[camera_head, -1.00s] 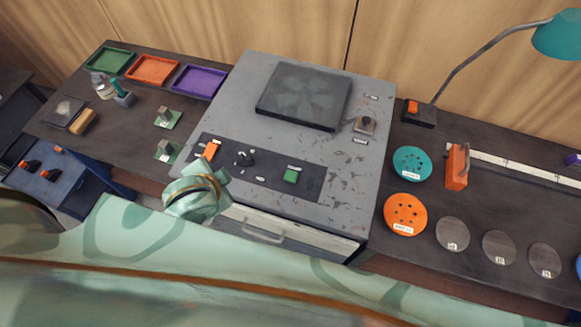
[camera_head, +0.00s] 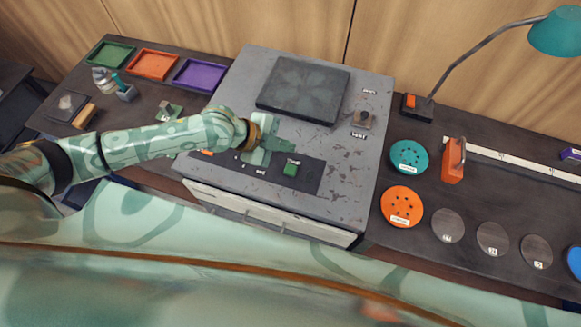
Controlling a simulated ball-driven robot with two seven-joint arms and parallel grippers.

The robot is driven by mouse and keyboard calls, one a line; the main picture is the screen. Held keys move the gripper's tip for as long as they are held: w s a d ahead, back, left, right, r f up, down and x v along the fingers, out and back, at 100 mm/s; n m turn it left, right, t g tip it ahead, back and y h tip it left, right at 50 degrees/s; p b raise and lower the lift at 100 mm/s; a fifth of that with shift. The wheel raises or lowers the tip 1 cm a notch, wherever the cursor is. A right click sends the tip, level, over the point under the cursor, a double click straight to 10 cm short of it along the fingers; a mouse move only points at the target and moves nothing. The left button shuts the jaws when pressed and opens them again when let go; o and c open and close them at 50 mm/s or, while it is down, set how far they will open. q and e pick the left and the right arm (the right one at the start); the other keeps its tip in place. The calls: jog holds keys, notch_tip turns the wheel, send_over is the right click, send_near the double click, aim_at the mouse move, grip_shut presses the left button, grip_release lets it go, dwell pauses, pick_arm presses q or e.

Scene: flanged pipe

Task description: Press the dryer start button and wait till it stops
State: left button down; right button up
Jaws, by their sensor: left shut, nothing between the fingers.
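The dryer (camera_head: 345,185) is a worn grey box with a dark square plate (camera_head: 302,90) on top and a drawer front below. Its dark control strip (camera_head: 308,178) carries a green button (camera_head: 290,169) with a small label above it. My left gripper (camera_head: 287,148) is shut and empty over the strip, its fingertips just behind and above the green button. I cannot tell whether they touch it. My left arm hides the black knob and most of the orange switch (camera_head: 208,152). My right gripper is not in view.
Green, orange and purple trays (camera_head: 201,75) stand at the back left.

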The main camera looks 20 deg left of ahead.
aim_at(286, 170)
pick_arm(q)
jog(key=shift+f, duration=0.15)
notch_tip(286, 170, down, 8)
jog(key=b, duration=0.7)
jog(key=shift+b, duration=0.35)
jog(key=shift+d+f, duration=0.1)
jog(key=shift+f, duration=0.15)
dwell(1.3)
jog(key=shift+f+b, duration=0.4)
jog(key=shift+b, duration=0.05)
